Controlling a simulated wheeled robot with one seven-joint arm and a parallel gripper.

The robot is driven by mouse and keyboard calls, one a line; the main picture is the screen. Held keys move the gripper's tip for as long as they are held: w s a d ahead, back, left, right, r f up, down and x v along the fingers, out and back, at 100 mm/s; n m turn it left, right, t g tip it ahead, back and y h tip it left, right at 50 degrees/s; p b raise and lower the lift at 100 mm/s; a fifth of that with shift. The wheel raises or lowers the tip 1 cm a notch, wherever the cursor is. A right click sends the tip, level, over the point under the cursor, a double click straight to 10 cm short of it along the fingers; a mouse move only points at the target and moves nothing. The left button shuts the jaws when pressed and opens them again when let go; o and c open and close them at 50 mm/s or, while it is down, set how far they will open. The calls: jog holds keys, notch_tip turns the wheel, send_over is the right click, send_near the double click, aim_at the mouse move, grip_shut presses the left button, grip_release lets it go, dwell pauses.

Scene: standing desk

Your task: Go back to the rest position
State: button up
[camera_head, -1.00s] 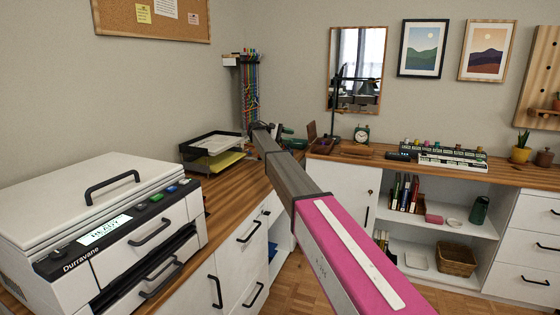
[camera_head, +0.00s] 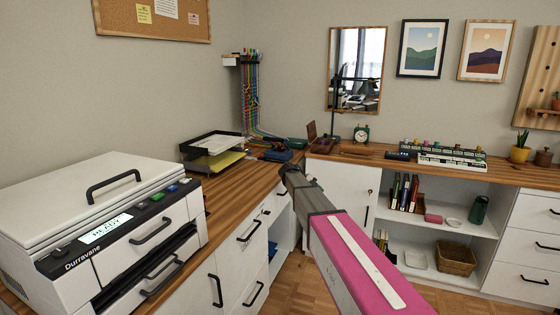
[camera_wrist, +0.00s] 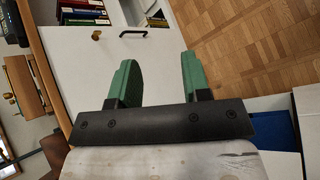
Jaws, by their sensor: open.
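My gripper (camera_wrist: 158,66) shows in the wrist view with its two green fingers spread apart. Nothing is between them; a white cabinet door (camera_wrist: 100,65) lies behind. In the head view my pink and grey arm (camera_head: 345,250) reaches in from the bottom, its far end in front of the cabinets by the desk corner. The fingers themselves are not clearly visible there.
A large white printer (camera_head: 110,215) stands on the left desk. A paper tray (camera_head: 215,150) and a dark blue item (camera_head: 277,155) lie behind it. The back counter (camera_head: 385,157) holds a clock (camera_head: 361,134) and a bottle rack (camera_head: 452,160). Open floor (camera_head: 310,292) shows between the cabinets.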

jog(key=s+f+m+y, duration=0.2)
jog(key=s+f, duration=0.3)
jog(key=s, duration=0.6)
jog(key=s+d+f+m+y, duration=0.1)
jog(key=s+f+m+y, duration=0.2)
jog(key=s, duration=0.8)
jog(key=s+d+f+m+y, duration=0.1)
jog(key=s+f+y, duration=0.4)
jog(key=s, duration=0.7)
notch_tip(320, 180, down, 3)
jog(key=shift+r+m+t, duration=0.15)
jog(key=shift+m+t, duration=0.15)
jog(key=shift+m, duration=0.4)
jog(key=shift+d, duration=0.1)
